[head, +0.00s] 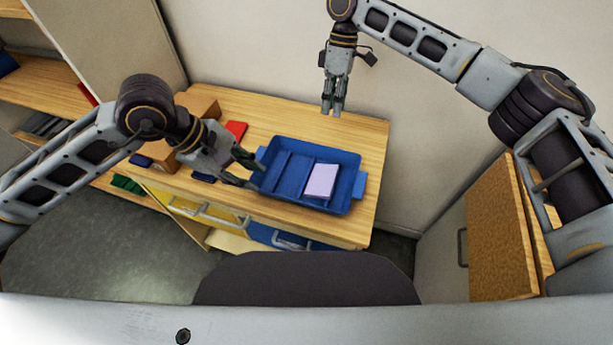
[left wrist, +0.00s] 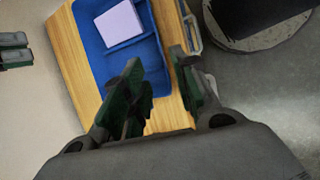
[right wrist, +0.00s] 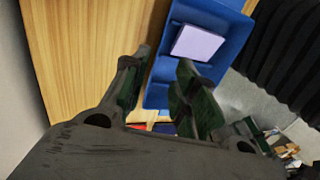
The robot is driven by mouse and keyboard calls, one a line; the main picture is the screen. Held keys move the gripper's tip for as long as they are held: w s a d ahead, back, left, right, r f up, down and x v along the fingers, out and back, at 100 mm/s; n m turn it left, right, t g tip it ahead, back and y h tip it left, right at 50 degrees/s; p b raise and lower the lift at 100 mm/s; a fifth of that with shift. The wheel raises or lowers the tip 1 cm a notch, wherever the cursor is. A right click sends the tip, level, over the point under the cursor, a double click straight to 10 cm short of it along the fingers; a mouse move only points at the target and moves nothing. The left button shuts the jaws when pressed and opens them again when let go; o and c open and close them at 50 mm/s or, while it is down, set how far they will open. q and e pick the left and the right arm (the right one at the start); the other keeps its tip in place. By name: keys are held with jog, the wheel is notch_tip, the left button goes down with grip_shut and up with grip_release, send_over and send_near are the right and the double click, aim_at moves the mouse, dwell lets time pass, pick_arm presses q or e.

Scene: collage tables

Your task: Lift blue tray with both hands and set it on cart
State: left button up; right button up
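The blue tray (head: 337,198) lies flat on the wooden table top (head: 361,135), with a small tab handle at each end. A pale lilac block (head: 321,181) lies inside it; it also shows in the left wrist view (left wrist: 118,22) and the right wrist view (right wrist: 198,42). My left gripper (head: 249,172) is open at the tray's left end, with its fingers near the left handle; I cannot tell whether they touch. My right gripper (head: 332,110) is open and empty, pointing down above the table behind the tray. No cart can be made out.
A red item (head: 236,130), a wooden box (head: 196,118) and small dark blue items stand left of the tray. Drawers with handles (head: 222,217) are below the table top. Shelves stand at far left, a brown board (head: 497,232) at right.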

aim_at(280, 196)
pick_arm(q)
jog(key=shift+f, duration=0.1)
pick_arm(e)
jog(key=shift+f, duration=0.15)
